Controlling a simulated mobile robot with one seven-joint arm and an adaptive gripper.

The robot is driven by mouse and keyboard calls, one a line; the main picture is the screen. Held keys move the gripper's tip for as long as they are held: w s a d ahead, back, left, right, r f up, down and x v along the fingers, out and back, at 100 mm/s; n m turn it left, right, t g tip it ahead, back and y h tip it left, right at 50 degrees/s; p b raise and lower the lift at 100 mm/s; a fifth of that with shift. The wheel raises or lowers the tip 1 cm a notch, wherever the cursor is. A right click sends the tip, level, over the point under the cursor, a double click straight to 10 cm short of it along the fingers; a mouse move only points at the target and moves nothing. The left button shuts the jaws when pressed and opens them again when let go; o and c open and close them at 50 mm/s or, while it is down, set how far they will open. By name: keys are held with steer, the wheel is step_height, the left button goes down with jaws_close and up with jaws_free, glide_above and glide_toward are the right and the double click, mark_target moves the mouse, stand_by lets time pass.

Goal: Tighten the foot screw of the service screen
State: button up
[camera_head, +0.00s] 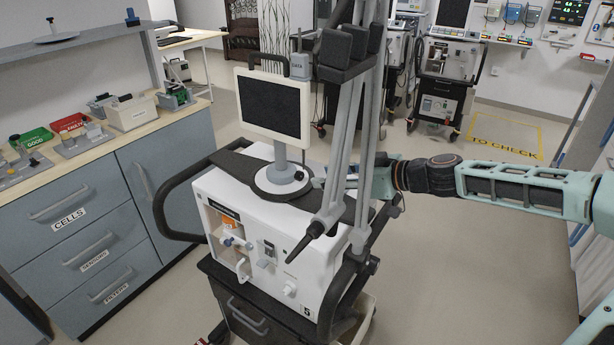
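The service screen (272,106), a white-framed dark display, stands upright on a grey post and round foot (283,183) on top of the ventilator (262,255). A small light knob on the foot's right side (299,175) looks like the foot screw. My gripper (322,183) reaches in from the right, its tip beside the foot at the knob's right. Grey poles in front hide much of it. I cannot tell whether its fingers are open or whether they touch the knob.
Slanting grey poles (343,130) rise close to my gripper. A dark handle rail (165,205) curves round the ventilator's left. A counter with drawers (85,240) carries green and red trays (70,123). Other ventilators (445,85) stand behind. A floor area marked TO CHECK (505,138) is clear.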

mark_target(302, 177)
steer(key=x, duration=0.6)
steer(key=shift+w+a+f, duration=0.2)
steer(key=shift+a, duration=0.05)
jaws_close()
